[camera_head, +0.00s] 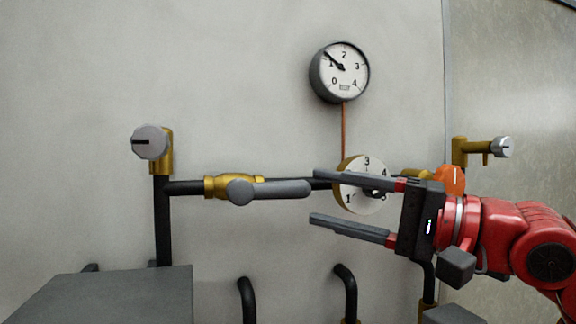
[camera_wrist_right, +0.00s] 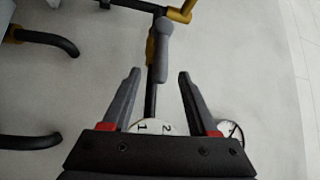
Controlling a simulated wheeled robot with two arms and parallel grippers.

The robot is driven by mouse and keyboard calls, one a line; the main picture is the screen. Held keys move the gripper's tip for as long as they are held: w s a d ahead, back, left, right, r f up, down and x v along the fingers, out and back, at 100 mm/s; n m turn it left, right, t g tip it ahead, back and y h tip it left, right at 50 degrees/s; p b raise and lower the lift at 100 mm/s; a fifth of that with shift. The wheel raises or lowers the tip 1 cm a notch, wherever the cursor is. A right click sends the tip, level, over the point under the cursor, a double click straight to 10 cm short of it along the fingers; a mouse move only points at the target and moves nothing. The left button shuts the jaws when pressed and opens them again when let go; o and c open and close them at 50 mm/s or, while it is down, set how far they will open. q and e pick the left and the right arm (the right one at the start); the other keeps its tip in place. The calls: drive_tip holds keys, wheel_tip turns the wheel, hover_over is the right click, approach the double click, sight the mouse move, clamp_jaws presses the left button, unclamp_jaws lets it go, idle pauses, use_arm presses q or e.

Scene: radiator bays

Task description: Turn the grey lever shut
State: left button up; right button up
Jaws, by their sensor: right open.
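The grey lever (camera_head: 272,189) lies horizontally along the black pipe, on a brass valve body (camera_head: 217,187). Its round hub is at the left and its free end points right, toward my right gripper. My right gripper (camera_head: 313,197) comes in from the right, open and empty, its fingertips near the lever's free end in the head view. In the right wrist view the lever (camera_wrist_right: 164,48) stands ahead of and between the open fingers (camera_wrist_right: 160,75), apart from them. My left gripper is not in view.
A dial (camera_head: 355,192) with numbers sits behind my right fingers, and an orange knob (camera_head: 450,179) is by my wrist. A pressure gauge (camera_head: 340,72) hangs above. A grey knob (camera_head: 150,142) is at the left. A grey box (camera_head: 110,296) stands lower left.

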sight(298, 190)
drive_tip(key=p+x, duration=0.2)
drive_tip(key=x, duration=0.3)
drive_tip(key=shift+a+r, duration=0.15)
drive_tip(key=shift+a, duration=0.05)
drive_tip(key=shift+w+a+p, duration=0.25)
drive_tip(key=shift+a+p, duration=0.1)
drive_tip(key=shift+p, duration=0.05)
drive_tip(key=shift+a, duration=0.15)
drive_tip(key=shift+w, duration=0.1)
clamp_jaws()
idle(0.7)
